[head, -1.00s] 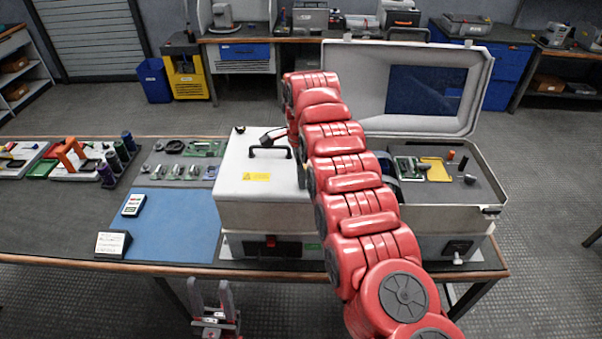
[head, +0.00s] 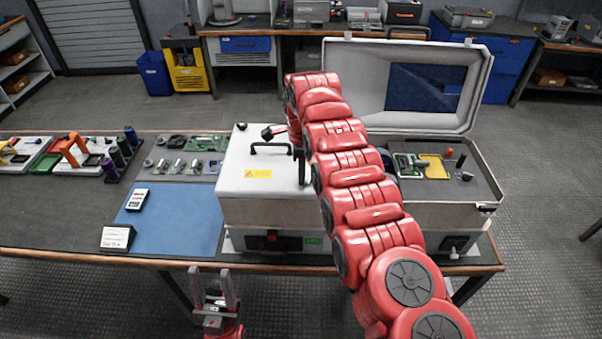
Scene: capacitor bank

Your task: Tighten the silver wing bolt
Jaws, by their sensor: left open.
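A small silver piece (head: 467,176) sits at the right inside the open grey case (head: 485,196); it is too small to tell for certain whether it is the wing bolt. A small pale fitting (head: 453,253) shows low on the case front. My left gripper (head: 214,278) is open and empty, fingers up, in front of the table's front edge. My right arm crosses the view and covers the left part of the open case.
The closed white box (head: 255,205) with a black handle stands left of the open case, whose lid (head: 345,75) is raised. Parts trays and coloured cylinders stand at the left.

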